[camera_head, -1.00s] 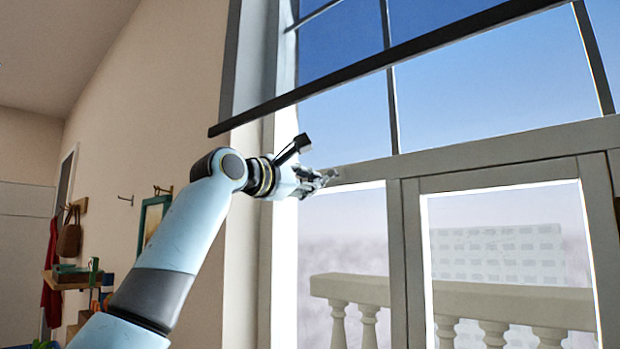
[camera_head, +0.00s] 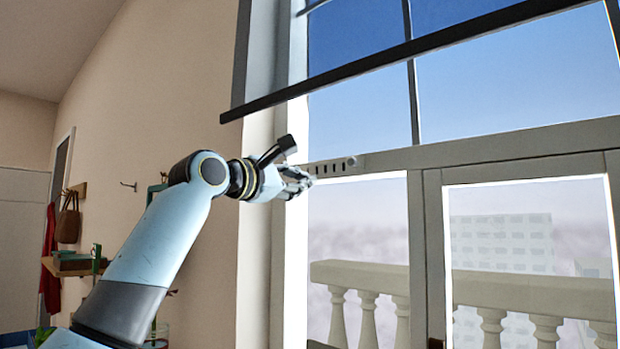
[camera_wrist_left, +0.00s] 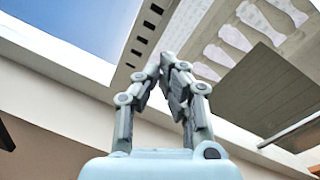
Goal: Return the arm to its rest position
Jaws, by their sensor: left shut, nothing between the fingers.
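My left arm comes in from the lower left in the head view, and its gripper (camera_head: 308,181) is raised in front of the window frame. The gripper also shows in the left wrist view (camera_wrist_left: 172,58), where its fingers meet at the tips with nothing between them. My right gripper is in neither view.
A tall window (camera_head: 420,230) fills the right side, with a dark horizontal bar (camera_head: 420,52) across its upper part. Outside it is a stone balustrade (camera_head: 480,290). A beige wall (camera_head: 140,110) stands behind the arm. A bag (camera_head: 68,222) and a wooden shelf (camera_head: 70,268) are at the left.

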